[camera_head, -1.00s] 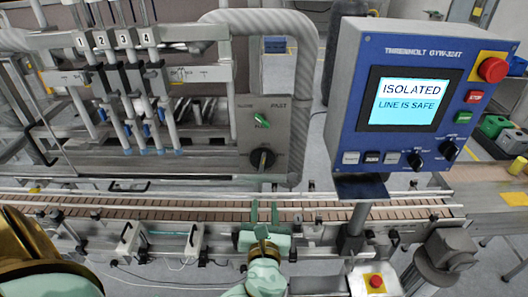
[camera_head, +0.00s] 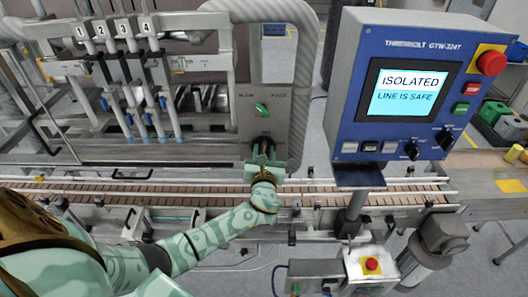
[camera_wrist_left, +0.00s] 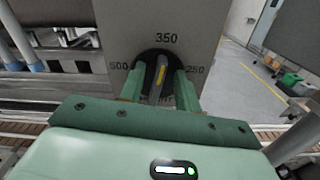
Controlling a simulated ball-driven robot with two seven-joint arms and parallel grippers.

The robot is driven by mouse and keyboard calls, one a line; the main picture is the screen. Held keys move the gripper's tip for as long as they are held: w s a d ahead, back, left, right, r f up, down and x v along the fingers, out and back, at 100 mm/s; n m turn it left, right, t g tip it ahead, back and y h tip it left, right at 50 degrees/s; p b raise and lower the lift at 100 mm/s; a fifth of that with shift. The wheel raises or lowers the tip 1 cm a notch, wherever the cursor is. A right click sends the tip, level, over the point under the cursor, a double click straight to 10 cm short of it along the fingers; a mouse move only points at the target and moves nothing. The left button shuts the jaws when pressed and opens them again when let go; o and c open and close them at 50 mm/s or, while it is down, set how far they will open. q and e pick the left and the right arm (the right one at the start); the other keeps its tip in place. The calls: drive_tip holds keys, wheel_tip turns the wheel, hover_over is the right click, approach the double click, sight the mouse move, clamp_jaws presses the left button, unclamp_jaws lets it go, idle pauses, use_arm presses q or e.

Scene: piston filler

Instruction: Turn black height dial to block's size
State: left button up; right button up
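The black dial (camera_head: 262,141) is on the grey panel below the green switch. In the left wrist view the dial (camera_wrist_left: 160,88) has a raised bar with a yellow mark, pointing nearly straight up toward 350. The numbers 500 and 250 stand to its left and right. My left gripper (camera_head: 263,153) is at the dial; in the left wrist view its fingers (camera_wrist_left: 160,82) straddle the bar, with gaps visible on both sides. The gripper partly hides the dial in the head view. I cannot make out a block. My right gripper is out of view.
The conveyor (camera_head: 330,196) runs below the panel. A blue control box (camera_head: 345,100) with screen reading "ISOLATED, LINE IS SAFE" stands right of the dial. A grey hose (camera_head: 305,80) curves close beside the panel. Filling nozzles (camera_head: 125,80) stand at the left.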

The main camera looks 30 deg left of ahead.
use_arm(q)
clamp_jaws()
idle(0.3)
drive_tip(key=n+b, duration=0.1)
drive_tip(key=n, duration=0.1)
drive_tip(key=n+b, duration=0.1)
drive_tip(key=shift+s+a+f+n+b, duration=0.2)
drive_tip(key=shift+a+n+b, duration=0.1)
drive_tip(key=shift+n, duration=0.1)
drive_tip(key=shift+s+a+f+n+b, duration=0.1)
drive_tip(key=shift+a+f+n+b, duration=0.1)
drive_tip(key=shift+n+b, duration=1.75)
drive_tip(key=shift+s+a+f+n+b, duration=0.2)
drive_tip(key=shift+n+b, duration=0.8)
drive_tip(key=shift+n, duration=1.7)
drive_tip(key=shift+s+a+f+n+b, duration=0.1)
drive_tip(key=shift+a+f+n+b, duration=0.1)
drive_tip(key=shift+n+b, duration=1.75)
drive_tip(key=shift+n+p, duration=0.35)
drive_tip(key=shift+n, duration=0.15)
